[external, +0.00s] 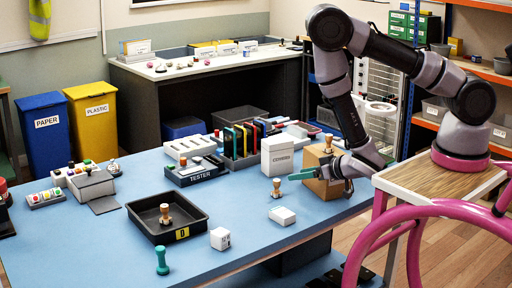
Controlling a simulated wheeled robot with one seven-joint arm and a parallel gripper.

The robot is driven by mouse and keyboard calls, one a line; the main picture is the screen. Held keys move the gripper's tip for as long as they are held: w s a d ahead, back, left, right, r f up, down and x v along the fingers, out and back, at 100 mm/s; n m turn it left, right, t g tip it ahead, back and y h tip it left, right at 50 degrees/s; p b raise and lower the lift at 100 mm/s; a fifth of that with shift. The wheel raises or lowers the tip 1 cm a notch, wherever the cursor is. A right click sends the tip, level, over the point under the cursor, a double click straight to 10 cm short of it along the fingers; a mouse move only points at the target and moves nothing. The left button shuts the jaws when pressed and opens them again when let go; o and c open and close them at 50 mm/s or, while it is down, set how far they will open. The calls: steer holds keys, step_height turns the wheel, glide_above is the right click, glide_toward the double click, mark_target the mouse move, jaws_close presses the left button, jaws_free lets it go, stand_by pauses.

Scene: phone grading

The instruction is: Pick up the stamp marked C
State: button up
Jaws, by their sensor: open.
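Several stamp-like pieces with knobbed handles are in view, and no letter C is readable on any of them. One wooden stamp (276,189) stands upright on the blue table, left of my gripper. Another wooden stamp (165,214) stands inside the black tray (140,222). A third wooden stamp (328,144) is on top of the brown cardboard box (312,159). A teal stamp-like piece (162,261) stands near the front table edge. My gripper (323,180) is open, with teal fingertips apart, in front of the cardboard box, and appears empty.
A white carton (277,157) stands left of the cardboard box. Small white boxes (282,216) and (220,239) lie on the front of the table. A tester (196,172) and a rack of coloured slabs (242,141) stand behind. The table's middle is mostly clear.

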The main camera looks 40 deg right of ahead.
mark_target(277, 180)
steer(key=shift+s+f+n+y, duration=0.3)
steer(key=shift+s+f+n, duration=0.2)
steer(key=shift+s+f, duration=0.25)
steer(key=shift+w+a+f, duration=0.15)
steer(key=shift+w, duration=0.1)
steer(key=x, duration=0.4)
steer(key=shift+w+a, duration=0.1)
steer(key=shift+w, duration=0.2)
steer(key=x, duration=0.5)
steer(key=shift+w+a, duration=0.25)
steer(key=shift+w, duration=0.15)
steer(key=shift+c, duration=0.3)
jaws_close()
